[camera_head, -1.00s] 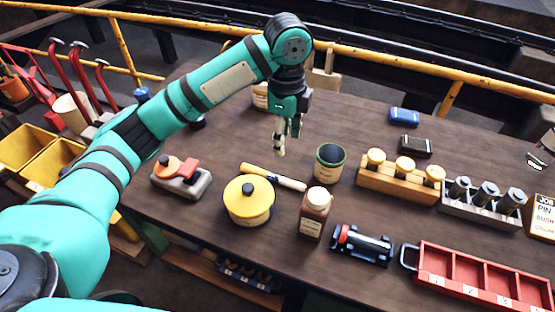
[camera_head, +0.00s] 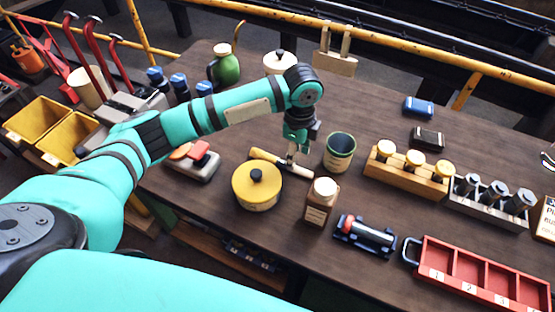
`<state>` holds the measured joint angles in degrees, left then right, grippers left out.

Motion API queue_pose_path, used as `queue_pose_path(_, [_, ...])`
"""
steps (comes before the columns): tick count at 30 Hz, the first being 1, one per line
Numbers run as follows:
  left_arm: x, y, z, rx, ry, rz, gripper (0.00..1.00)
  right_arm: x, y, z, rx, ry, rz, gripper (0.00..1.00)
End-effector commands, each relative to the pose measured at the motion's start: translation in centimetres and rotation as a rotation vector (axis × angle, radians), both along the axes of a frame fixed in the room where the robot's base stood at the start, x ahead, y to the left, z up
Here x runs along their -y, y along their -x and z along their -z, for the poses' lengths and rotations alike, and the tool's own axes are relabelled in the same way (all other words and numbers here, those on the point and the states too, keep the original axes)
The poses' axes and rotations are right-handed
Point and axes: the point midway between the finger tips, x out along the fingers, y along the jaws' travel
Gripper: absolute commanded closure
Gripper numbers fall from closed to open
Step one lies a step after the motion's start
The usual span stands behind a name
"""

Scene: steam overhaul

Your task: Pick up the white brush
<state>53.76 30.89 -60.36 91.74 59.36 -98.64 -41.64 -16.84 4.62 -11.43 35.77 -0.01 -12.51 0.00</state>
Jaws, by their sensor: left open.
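The white brush (camera_head: 300,173) lies on the dark wooden table, between the yellow lidded pot and the green-rimmed cup. It has a yellow handle end at the left and a pale white end at the right. My left gripper (camera_head: 291,158) points down over the middle of the brush, with its fingertips close to it. It is open. The fingers hide part of the brush, and I cannot tell whether they touch it. My right gripper is not in view.
The yellow pot (camera_head: 257,187), a brown bottle (camera_head: 319,203) and a green-rimmed cup (camera_head: 339,152) stand close around the brush. A wooden rack (camera_head: 405,174) with yellow-capped jars and a red tray (camera_head: 475,275) are to the right.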

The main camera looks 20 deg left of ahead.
Motion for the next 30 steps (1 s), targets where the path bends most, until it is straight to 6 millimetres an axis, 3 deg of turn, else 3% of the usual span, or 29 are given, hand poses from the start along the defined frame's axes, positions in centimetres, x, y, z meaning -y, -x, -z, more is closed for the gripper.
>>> queue_pose_path(10, [0.4, 0.3, 4.5, -0.002, -0.001, -0.001, 0.53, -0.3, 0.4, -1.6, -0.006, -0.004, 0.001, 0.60])
queue_pose_path(19, [0.4, 0.3, 5.0, 0.000, 0.000, 0.000, 0.54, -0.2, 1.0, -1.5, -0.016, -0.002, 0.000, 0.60])
queue_pose_path(30, [0.4, 0.3, 4.9, 0.000, 0.000, 0.000, 1.00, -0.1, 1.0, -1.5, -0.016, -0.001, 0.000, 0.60])
